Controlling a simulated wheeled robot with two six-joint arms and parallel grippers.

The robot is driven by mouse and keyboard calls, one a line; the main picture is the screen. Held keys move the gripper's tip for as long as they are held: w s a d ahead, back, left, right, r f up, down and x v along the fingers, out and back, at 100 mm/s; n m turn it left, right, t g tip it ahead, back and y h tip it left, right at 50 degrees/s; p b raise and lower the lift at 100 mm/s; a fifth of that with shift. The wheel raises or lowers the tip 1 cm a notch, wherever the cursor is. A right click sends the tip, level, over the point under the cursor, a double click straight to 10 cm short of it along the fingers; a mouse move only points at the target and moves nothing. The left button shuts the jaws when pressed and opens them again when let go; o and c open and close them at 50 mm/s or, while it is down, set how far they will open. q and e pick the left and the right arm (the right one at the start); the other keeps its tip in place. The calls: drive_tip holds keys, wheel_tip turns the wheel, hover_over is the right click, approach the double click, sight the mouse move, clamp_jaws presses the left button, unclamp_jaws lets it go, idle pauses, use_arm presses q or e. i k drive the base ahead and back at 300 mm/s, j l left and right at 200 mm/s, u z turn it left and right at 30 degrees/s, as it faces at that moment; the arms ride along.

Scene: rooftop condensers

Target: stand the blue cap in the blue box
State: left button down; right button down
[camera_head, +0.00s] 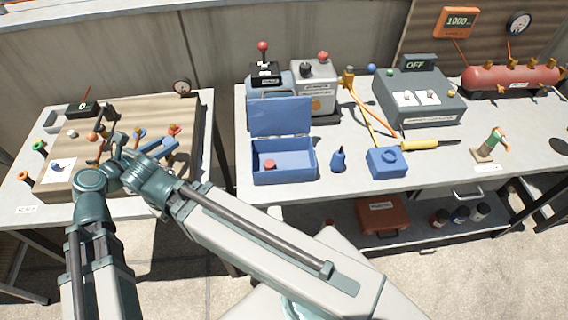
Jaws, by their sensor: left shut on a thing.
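The blue box (284,176) stands open on the right-hand bench, its lid raised at the back. A small red cap (269,164) is inside it, toward the left. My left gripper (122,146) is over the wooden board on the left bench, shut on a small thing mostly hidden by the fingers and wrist. My right gripper is not in view.
The wooden board (184,112) carries coloured knobs and a gauge. A gap separates the two benches. Right of the box stand a small pointed blue object (338,159) and a blue block (388,162). Grey units (314,82) stand behind the box.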

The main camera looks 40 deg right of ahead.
sight(293, 157)
drive_tip(key=k+l, duration=0.2)
drive_tip(key=l, duration=0.25)
drive_tip(key=k+l, duration=0.2)
drive_tip(key=l, duration=0.2)
drive_tip(key=k+l, duration=0.25)
drive_tip(key=l, duration=0.2)
drive_tip(key=k+l, duration=0.2)
drive_tip(key=l, duration=0.2)
drive_tip(key=k+l, duration=0.2)
drive_tip(key=l, duration=0.25)
drive_tip(key=u, duration=0.05)
